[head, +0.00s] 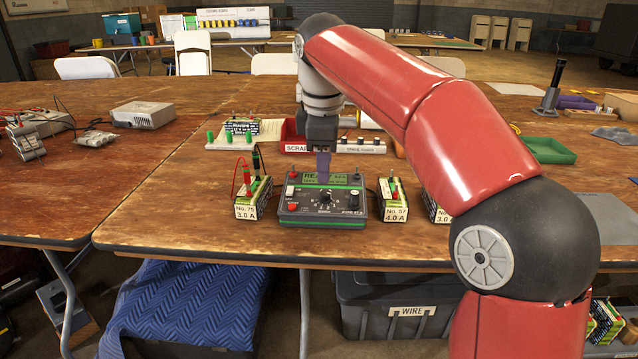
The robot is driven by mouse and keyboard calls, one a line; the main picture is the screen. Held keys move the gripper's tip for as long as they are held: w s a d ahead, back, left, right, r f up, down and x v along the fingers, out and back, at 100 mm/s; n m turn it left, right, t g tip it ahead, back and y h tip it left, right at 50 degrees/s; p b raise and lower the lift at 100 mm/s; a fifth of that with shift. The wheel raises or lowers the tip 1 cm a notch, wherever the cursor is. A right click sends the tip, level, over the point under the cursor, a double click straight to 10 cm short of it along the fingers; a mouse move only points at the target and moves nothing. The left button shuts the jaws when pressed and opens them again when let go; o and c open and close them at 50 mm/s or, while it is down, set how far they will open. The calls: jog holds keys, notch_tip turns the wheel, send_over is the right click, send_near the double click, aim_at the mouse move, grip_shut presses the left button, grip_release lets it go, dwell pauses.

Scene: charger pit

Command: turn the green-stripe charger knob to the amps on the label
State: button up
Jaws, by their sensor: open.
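The charger (292,208) is a dark box with a green stripe along its lower front edge, standing near the front edge of the table. Its round knob (326,198) sits mid-panel with a white dial scale around it; its pointer setting is too small to read. A green display (345,179) at its top is partly covered by my gripper (323,177). My gripper points down just above the knob, open; I cannot tell whether its fingers touch the knob. Battery packs labelled No. 75, 3.0 A (247,211) and No. 57, 4.0 A (395,214) stand left and right of the charger.
Another labelled pack (437,213) is partly hidden by my arm. Behind the charger are a red scrap bin (292,139) and a white labelled rack (361,147). A grey box (143,114) lies left. The wood between is mostly clear.

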aim_at(325, 192)
jog(key=f, duration=0.4)
jog(key=w+f, duration=0.1)
jog(key=f, duration=0.1)
jog(key=shift+d+f, duration=0.1)
grip_shut()
